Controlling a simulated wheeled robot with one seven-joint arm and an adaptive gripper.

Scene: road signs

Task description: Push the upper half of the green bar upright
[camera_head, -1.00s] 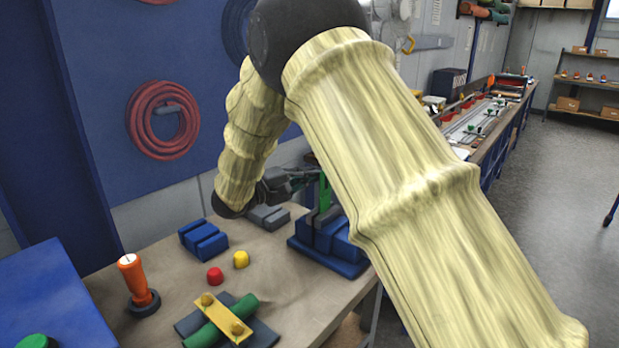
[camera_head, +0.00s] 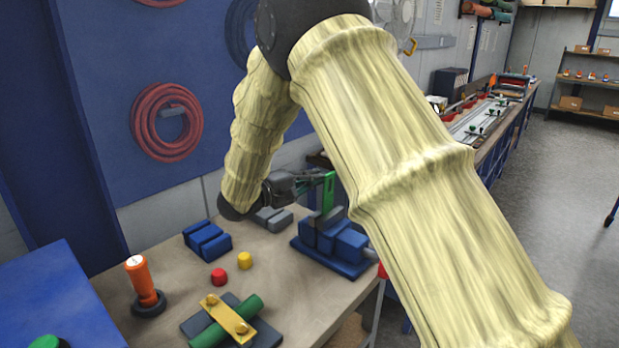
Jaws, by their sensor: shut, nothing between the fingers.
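The green bar (camera_head: 328,191) stands up out of the blue vise (camera_head: 333,243) on the workbench. Its visible upper part looks close to vertical; its lower end is hidden in the vise. My gripper (camera_head: 317,178) is shut and empty, with its fingertips at the left side of the bar's upper part. They appear to touch it, but the small view does not make contact certain. My arm covers the area just right of the bar.
Blue blocks (camera_head: 207,239), grey blocks (camera_head: 273,219), a red cap (camera_head: 218,276) and a yellow cap (camera_head: 245,260) sit left of the vise. An orange-handled tool (camera_head: 144,282) stands at the left. A green rod lies under a yellow clamp (camera_head: 227,319) in front.

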